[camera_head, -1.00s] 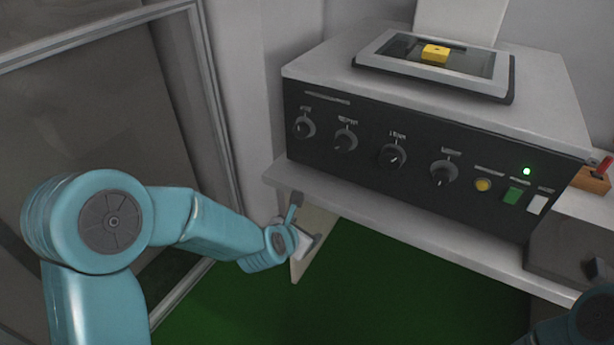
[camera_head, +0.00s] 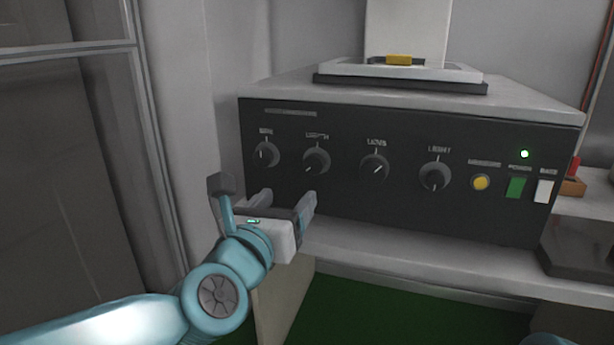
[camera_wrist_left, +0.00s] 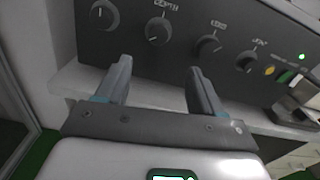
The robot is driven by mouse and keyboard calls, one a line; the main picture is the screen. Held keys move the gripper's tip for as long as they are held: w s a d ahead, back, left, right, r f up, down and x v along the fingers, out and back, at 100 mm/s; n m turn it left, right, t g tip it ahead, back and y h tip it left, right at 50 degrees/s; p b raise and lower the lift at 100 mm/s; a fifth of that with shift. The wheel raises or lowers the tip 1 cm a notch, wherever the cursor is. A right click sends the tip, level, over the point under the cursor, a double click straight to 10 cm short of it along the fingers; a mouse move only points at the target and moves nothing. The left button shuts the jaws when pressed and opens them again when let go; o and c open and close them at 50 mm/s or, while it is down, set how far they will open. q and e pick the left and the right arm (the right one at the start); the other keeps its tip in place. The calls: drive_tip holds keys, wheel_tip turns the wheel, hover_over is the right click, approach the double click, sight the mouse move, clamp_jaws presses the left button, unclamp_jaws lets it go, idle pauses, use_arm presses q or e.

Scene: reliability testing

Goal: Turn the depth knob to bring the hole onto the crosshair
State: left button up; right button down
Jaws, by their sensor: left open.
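The depth knob (camera_head: 316,161) is the second dark round knob from the left on the black front panel. It also shows in the left wrist view (camera_wrist_left: 158,31), above and between my finger tips. My left gripper (camera_head: 287,197) is open and empty, below and a little left of the depth knob and apart from it. Its two fingers show in the left wrist view (camera_wrist_left: 159,72), pointing at the panel. A yellow block (camera_head: 404,59) sits on the framed stage (camera_head: 340,70) on top of the machine. The hole and the crosshair cannot be made out.
Beside it on the panel are the leftmost knob (camera_head: 266,154), the third knob (camera_head: 374,167) and the light knob (camera_head: 435,175). A yellow button (camera_head: 481,183), green switch (camera_head: 516,187) and white switch (camera_head: 544,191) lie right. A pale shelf (camera_head: 400,265) juts out below the panel.

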sight(313, 166)
use_arm(q)
drive_tip(key=p+x, duration=0.1)
drive_tip(key=x, duration=1.2)
drive_tip(key=shift+w+f+p, duration=0.1)
drive_tip(key=shift+w+p, duration=0.25)
drive_tip(key=c, duration=1.1)
